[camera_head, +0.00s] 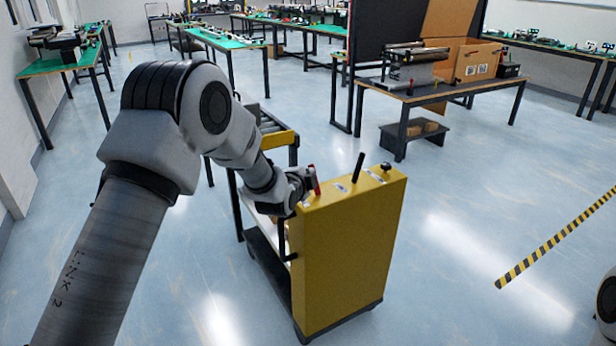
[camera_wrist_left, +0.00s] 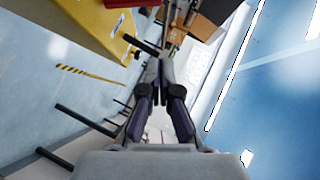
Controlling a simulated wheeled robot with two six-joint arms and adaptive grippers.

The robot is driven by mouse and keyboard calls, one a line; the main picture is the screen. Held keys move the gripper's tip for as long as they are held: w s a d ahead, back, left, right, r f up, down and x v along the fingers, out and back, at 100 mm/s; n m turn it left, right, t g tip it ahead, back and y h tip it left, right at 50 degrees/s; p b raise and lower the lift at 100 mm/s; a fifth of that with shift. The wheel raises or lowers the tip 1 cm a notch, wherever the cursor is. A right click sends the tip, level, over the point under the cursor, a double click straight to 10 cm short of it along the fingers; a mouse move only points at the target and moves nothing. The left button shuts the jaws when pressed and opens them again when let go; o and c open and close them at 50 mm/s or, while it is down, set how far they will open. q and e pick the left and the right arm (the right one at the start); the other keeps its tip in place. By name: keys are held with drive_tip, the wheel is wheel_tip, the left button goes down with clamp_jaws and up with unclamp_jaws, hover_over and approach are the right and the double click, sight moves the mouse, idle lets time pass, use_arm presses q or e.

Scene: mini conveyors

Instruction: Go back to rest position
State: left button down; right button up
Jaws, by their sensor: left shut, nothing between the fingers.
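My left gripper (camera_head: 302,186) is at the top left edge of a yellow cabinet (camera_head: 345,245), right beside a small red handle (camera_head: 314,179). In the head view its fingers are small and partly hidden by my own wrist. In the left wrist view the two dark fingers (camera_wrist_left: 164,66) come together at the tips, with nothing seen between them. The yellow cabinet also shows at the upper left there (camera_wrist_left: 70,22). I cannot tell whether the gripper touches the red handle. My right gripper is not in view.
A black lever (camera_head: 358,167) and a black knob (camera_head: 386,167) stand up from the cabinet top. A roller conveyor (camera_head: 270,125) is behind my left wrist. A table with a cardboard box (camera_head: 474,62) stands at the back right. The floor right of the cabinet is open, with a striped line (camera_head: 557,240).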

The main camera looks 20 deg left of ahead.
use_arm(q)
drive_tip(key=s+d+f+g+p, duration=0.15)
drive_tip(key=s+f+g, duration=0.25)
drive_tip(key=s+f, duration=0.7)
drive_tip(key=s+d+f+g+p, duration=0.1)
drive_tip(key=s+f+g+p, duration=0.15)
drive_tip(key=s+f, duration=0.85)
drive_tip(key=s+f+n+g, duration=0.2)
drive_tip(key=s+n, duration=0.2)
drive_tip(key=s, duration=0.5)
drive_tip(key=s+d+f+n+g, duration=0.1)
drive_tip(key=s+f+n+g, duration=0.2)
drive_tip(key=s, duration=0.6)
drive_tip(key=s+f+n+g+h, duration=0.1)
drive_tip(key=s+f+n+g, duration=0.1)
drive_tip(key=s+n, duration=0.5)
drive_tip(key=s+g, duration=0.1)
drive_tip(key=s, duration=0.1)
drive_tip(key=shift+s+d+f, duration=0.25)
drive_tip(key=shift+s, duration=0.15)
